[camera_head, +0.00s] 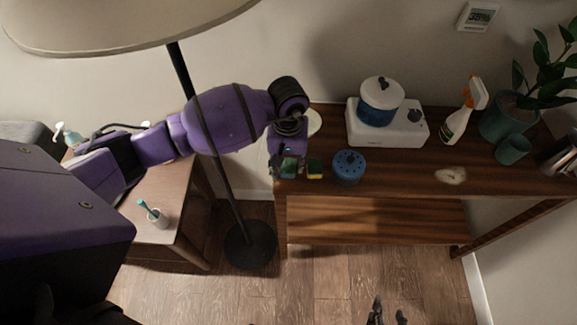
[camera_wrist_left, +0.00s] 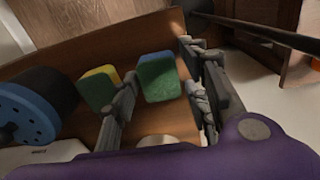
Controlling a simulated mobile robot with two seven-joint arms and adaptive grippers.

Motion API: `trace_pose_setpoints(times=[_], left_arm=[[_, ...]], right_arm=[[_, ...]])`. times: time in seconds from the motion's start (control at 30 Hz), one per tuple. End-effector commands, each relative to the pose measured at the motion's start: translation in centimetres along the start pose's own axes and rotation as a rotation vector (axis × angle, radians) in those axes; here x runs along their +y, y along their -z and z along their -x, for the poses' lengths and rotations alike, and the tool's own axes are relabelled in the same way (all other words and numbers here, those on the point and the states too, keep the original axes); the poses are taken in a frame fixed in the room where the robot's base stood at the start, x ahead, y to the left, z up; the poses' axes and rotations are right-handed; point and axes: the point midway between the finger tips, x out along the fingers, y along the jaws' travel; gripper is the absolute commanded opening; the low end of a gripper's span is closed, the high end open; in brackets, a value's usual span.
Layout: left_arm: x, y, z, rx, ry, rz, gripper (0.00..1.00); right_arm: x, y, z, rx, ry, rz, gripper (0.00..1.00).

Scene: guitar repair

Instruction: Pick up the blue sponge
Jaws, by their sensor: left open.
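The blue sponge (camera_wrist_left: 160,82) has a green top and a blue edge. It lies on the wooden table between the open fingers of my left gripper (camera_wrist_left: 159,64) in the left wrist view. In the head view my left gripper (camera_head: 288,168) reaches down at the table's left front corner and partly hides this sponge. I cannot tell whether the fingers touch it. A yellow sponge with a green top (camera_head: 315,169) lies just right of the gripper; it also shows in the left wrist view (camera_wrist_left: 98,90), beside one finger. My right gripper (camera_head: 389,311) shows its fingertips apart at the bottom edge, empty.
A blue round container with holes (camera_head: 349,168) stands right of the yellow sponge. Behind it a blue pot (camera_head: 378,108) sits on a white cooker (camera_head: 415,132). A spray bottle (camera_head: 460,115) and plant pot (camera_head: 508,118) are further right. A lamp pole (camera_head: 222,170) stands by my left arm.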

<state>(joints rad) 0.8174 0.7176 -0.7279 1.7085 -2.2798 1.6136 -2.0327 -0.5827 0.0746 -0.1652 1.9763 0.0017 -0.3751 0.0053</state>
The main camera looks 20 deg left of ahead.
Motion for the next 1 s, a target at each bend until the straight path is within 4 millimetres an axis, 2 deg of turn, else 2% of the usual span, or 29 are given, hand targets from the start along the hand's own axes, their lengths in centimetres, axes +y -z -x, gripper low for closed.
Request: trace_pose_setpoints(times=[0.03, 0.17, 0.53, 0.67, 0.87, 1.0], left_arm=[[0.0, 0.0, 0.1, 0.001, 0.0, 0.0, 0.41], [0.0, 0.0, 0.1, 0.0, -0.001, 0.0, 0.26], [0.0, 0.0, 0.1, 0.0, 0.0, 0.0, 0.25], [0.0, 0.1, 0.7, 0.002, -0.001, -0.001, 0.25], [0.0, 0.1, 3.2, 0.005, 0.0, -0.002, 0.25], [0.2, -2.3, 6.0, 0.004, -0.001, -0.007, 0.25]], right_arm=[[0.0, 0.0, 0.0, -0.001, 0.0, 0.0, 0.4], [0.1, -0.3, 0.1, -0.005, 0.0, 0.002, 0.4], [0.0, -0.7, 0.2, -0.014, 0.006, 0.012, 0.4], [0.0, -0.8, 0.2, -0.015, 0.007, 0.014, 0.4], [0.0, -0.8, 0.2, -0.015, 0.007, 0.013, 0.4], [0.0, -0.8, 0.2, -0.015, 0.006, 0.011, 0.4]])
